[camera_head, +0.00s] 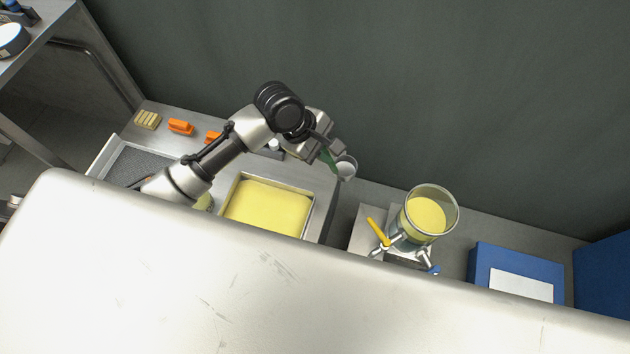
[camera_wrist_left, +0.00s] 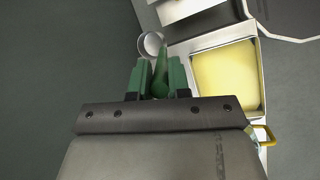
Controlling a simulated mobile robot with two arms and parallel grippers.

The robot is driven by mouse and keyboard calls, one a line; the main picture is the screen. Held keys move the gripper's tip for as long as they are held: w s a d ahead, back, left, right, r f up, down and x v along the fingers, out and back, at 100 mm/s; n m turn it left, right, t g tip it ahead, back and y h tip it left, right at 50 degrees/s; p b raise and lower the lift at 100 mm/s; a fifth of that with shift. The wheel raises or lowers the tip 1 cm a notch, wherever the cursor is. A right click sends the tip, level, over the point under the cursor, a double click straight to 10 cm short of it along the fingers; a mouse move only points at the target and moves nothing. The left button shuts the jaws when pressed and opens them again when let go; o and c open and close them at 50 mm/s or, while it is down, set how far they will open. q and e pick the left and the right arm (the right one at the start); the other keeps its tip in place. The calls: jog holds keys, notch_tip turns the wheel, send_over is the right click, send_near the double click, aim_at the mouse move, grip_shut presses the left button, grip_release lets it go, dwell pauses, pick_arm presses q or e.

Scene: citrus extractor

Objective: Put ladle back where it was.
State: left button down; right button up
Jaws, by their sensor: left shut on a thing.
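The ladle (camera_head: 346,167) has a small round metal cup and a green handle. My left gripper (camera_head: 328,155) is shut on its handle and holds it up beyond the yellow-filled tray (camera_head: 229,186). In the left wrist view, the handle (camera_wrist_left: 161,68) sits between the green fingers of the left gripper (camera_wrist_left: 160,78). The ladle's cup (camera_wrist_left: 142,45) shows just past the fingertips. The tray (camera_wrist_left: 256,44) is at the right of that view. My right gripper is not seen in either view.
A glass vessel (camera_head: 447,212) with yellow liquid and a yellow-handled tap stands right of the tray. A blue box (camera_head: 545,264) is farther right. Orange items (camera_head: 180,127) and a tan block (camera_head: 148,120) lie on the counter at left. A dark wall (camera_head: 450,90) rises behind.

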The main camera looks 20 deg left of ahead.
pick_arm(q)
notch_tip(320, 180, down, 7)
jog(key=w+d+n+t+y+b, duration=0.1)
jog(key=w+d+n+t+b, duration=0.1)
jog(key=n, duration=0.3)
jog(key=w+a+f+b, duration=0.2)
jog(key=a+f, duration=0.8)
jog(key=shift+w+a+f, duration=0.15)
jog(key=shift+w+f, duration=0.1)
jog(key=shift+w, duration=0.1)
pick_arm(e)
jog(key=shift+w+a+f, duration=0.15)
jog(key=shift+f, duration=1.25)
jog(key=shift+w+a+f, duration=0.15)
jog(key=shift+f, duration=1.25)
pick_arm(q)
jog(key=shift+f, duration=0.1)
jog(key=c, duration=1.1)
grip_release()
jog(key=p+v, duration=0.2)
jog(key=v, duration=1)
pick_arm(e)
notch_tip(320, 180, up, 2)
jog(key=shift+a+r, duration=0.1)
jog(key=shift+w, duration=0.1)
